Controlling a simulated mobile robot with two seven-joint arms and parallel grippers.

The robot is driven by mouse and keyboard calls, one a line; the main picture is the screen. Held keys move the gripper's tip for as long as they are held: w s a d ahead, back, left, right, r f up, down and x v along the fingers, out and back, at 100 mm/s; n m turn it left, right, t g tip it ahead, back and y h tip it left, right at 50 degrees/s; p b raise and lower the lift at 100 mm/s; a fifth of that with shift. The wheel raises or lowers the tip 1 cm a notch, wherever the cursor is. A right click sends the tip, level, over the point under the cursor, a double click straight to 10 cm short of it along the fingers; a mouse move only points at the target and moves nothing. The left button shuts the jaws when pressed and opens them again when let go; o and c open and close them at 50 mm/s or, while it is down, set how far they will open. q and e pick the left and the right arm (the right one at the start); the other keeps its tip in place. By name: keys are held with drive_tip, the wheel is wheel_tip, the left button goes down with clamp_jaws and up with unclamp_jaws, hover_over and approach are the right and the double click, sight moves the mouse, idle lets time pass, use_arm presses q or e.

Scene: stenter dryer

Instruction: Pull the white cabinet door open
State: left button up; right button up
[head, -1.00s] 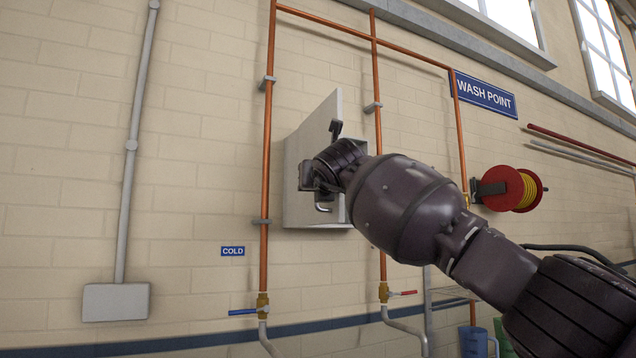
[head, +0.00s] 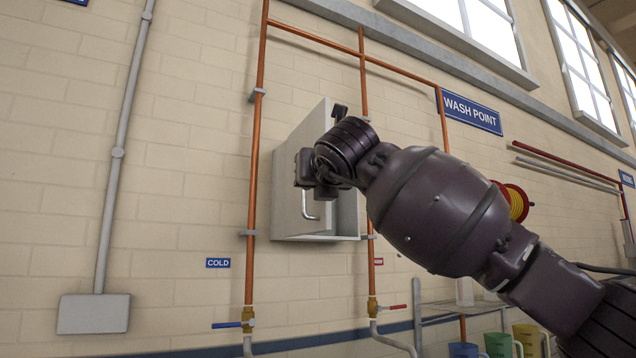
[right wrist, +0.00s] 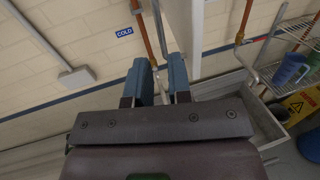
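The white cabinet (head: 346,217) hangs on the brick wall between copper pipes. Its white door (head: 288,207) stands partly open, with some of the inside showing to the right of it. The door's metal handle (head: 309,208) is just below my right gripper (head: 304,170), which is in front of the door and hides part of it. A white panel edge (right wrist: 186,28) passes behind the right finger; contact cannot be told. My left gripper is not in view.
Copper pipes (head: 257,130) run up beside the cabinet, with a blue-handled valve (head: 235,324) and a red-handled valve (head: 392,308) below. A hose reel (head: 516,203) and a shelf (head: 450,309) with jugs are to the right. The wall left of the cabinet is mostly clear.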

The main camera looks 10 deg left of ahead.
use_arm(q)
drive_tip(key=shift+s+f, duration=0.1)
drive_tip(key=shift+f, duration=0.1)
use_arm(e)
drive_tip(key=shift+v, duration=0.75)
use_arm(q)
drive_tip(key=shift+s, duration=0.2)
use_arm(e)
drive_tip(key=shift+r, duration=0.1)
